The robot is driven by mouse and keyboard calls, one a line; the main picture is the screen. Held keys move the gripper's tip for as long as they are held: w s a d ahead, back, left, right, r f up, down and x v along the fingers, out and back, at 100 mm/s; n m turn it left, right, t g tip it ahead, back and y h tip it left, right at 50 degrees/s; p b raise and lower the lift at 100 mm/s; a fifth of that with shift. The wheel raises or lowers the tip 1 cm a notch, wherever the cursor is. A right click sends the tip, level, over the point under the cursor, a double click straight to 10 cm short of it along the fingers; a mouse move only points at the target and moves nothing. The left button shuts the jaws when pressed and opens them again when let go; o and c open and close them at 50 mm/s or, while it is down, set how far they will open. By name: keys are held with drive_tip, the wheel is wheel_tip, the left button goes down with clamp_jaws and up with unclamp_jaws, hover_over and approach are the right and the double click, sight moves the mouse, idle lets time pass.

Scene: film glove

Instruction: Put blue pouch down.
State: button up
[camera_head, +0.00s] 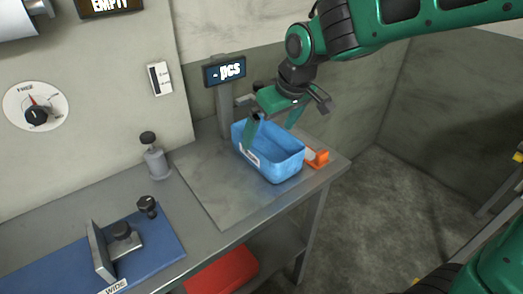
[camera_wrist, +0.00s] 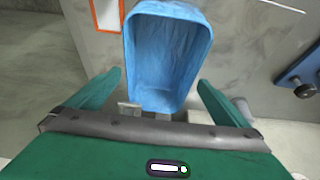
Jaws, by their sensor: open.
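The blue pouch (camera_head: 272,160), an open-topped soft box with a white label on its front, stands upright on the metal plate of the scale (camera_head: 205,190). In the wrist view the pouch (camera_wrist: 165,50) lies ahead of the fingers, and I look into its empty-looking inside. My gripper (camera_head: 272,132) is above the pouch, with one finger in front of its near left side and the other behind its rim. In the wrist view my gripper (camera_wrist: 160,92) is open, with its fingers spread on both sides of the pouch's near end. I cannot tell whether a finger touches it.
The scale's display (camera_head: 225,71) stands on a post behind the pouch. An orange-edged object (camera_head: 317,158) lies right of the pouch. A grey bottle (camera_head: 155,160) and a blue board with a clamp (camera_head: 165,243) are to the left. A red bin (camera_head: 222,272) sits below.

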sight(266, 147)
drive_tip(key=shift+x, duration=2.55)
drive_tip(key=c, duration=1)
